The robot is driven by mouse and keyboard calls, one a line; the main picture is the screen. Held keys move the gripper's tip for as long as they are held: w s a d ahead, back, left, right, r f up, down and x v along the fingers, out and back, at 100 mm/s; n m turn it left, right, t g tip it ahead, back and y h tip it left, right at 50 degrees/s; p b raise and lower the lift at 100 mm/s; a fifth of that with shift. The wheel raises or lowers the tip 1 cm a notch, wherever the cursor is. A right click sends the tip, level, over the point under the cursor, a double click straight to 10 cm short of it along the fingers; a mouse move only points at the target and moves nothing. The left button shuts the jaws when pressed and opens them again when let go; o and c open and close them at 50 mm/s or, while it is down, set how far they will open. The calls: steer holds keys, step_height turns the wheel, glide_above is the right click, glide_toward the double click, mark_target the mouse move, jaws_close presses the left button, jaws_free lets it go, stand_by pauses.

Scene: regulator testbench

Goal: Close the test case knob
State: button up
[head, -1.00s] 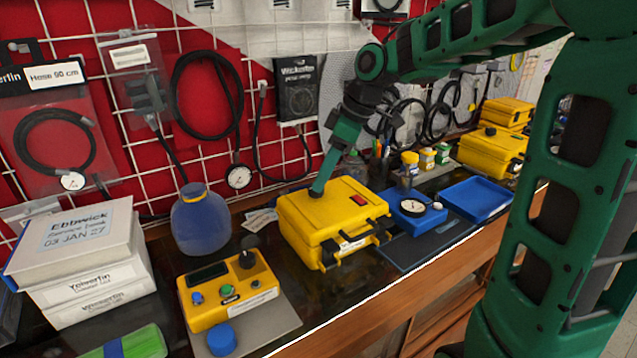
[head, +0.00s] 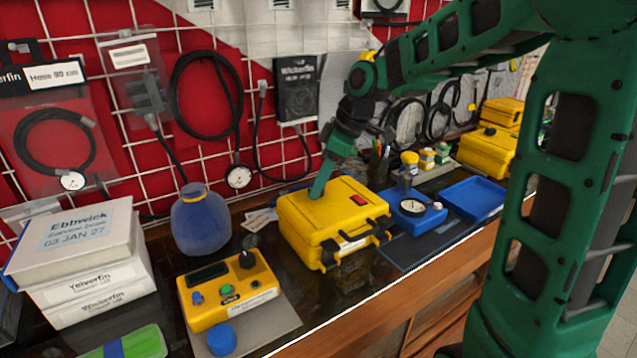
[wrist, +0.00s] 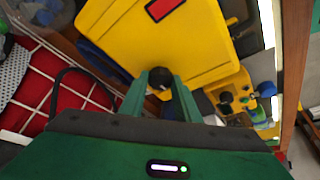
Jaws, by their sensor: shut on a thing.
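The closed yellow test case (head: 335,222) stands on the bench with a red label on its lid. It also fills the top of the wrist view (wrist: 165,40). The dark test case knob (wrist: 160,77) sits near a lid edge, with a small white mark on it. My gripper (head: 316,194) reaches down to the left part of the lid. In the wrist view my gripper's green fingers (wrist: 160,88) are shut on the knob, one on each side. In the head view the fingers hide the knob.
A yellow control box (head: 228,288) with buttons and a black dial stands in front left. A blue bottle (head: 201,222) stands left of the case. A blue tray (head: 474,199) and a gauge (head: 437,206) are to the right. A wire rack with hoses is behind.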

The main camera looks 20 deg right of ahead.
steer(key=m, duration=0.2)
steer(key=m+t+h, duration=0.1)
steer(key=m, duration=0.1)
steer(key=shift+s+a+m+t, duration=0.1)
steer(key=shift+a+m+t, duration=0.05)
steer(key=shift+m+t, duration=0.2)
steer(key=m+h, duration=0.1)
steer(key=m, duration=0.3)
steer(key=shift+a+r+m+t+h, duration=0.15)
steer(key=shift+m+t+h, duration=0.1)
steer(key=shift+m+h, duration=0.15)
steer(key=m, duration=0.1)
steer(key=m+h, duration=0.1)
steer(key=m, duration=0.2)
steer(key=shift+a+h, duration=0.25)
steer(key=shift+h, duration=0.15)
steer(key=shift+a+m+g+h, duration=0.15)
steer(key=shift+m+h, duration=0.25)
steer(key=shift+m, duration=0.75)
steer(key=shift+d+m+g+h, duration=0.1)
steer(key=shift+m+g+h, duration=0.25)
steer(key=shift+m, duration=0.75)
steer(key=shift+a, duration=0.1)
steer(key=o, duration=1)
steer(key=shift+o, duration=0.2)
